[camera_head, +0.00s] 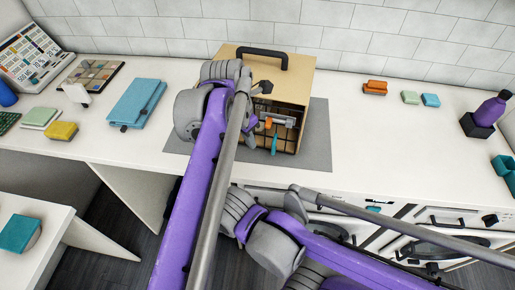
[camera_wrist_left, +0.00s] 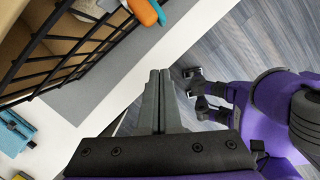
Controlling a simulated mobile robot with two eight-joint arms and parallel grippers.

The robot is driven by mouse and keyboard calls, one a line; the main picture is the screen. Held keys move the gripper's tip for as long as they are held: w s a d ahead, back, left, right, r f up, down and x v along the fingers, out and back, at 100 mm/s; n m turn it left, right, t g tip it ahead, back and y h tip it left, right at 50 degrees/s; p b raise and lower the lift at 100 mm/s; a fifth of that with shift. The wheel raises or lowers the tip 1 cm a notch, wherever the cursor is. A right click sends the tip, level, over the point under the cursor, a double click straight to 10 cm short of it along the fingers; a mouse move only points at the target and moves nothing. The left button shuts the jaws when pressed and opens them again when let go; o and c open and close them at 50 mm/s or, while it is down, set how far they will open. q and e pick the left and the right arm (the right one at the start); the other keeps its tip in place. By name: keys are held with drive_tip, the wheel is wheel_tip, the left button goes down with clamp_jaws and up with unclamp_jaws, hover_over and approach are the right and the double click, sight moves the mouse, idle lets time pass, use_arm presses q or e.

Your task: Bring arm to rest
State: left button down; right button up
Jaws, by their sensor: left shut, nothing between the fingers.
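My left arm (camera_head: 195,185) rises across the middle of the head view, its raised joint in front of the wooden box. My right arm (camera_head: 290,250) is bent low in front of the counter. It also shows at the right of the left wrist view (camera_wrist_left: 245,95). I cannot make out the right fingers clearly.
The wooden box (camera_head: 305,80) with a black handle and grid front stands on a grey mat (camera_head: 320,135). An orange-and-teal item (camera_head: 274,125) shows at its front. A purple bottle (camera_head: 490,110) stands right.

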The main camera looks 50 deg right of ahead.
use_arm(q)
drive_tip(key=shift+s+v, duration=0.25)
drive_tip(key=shift+v, duration=0.8)
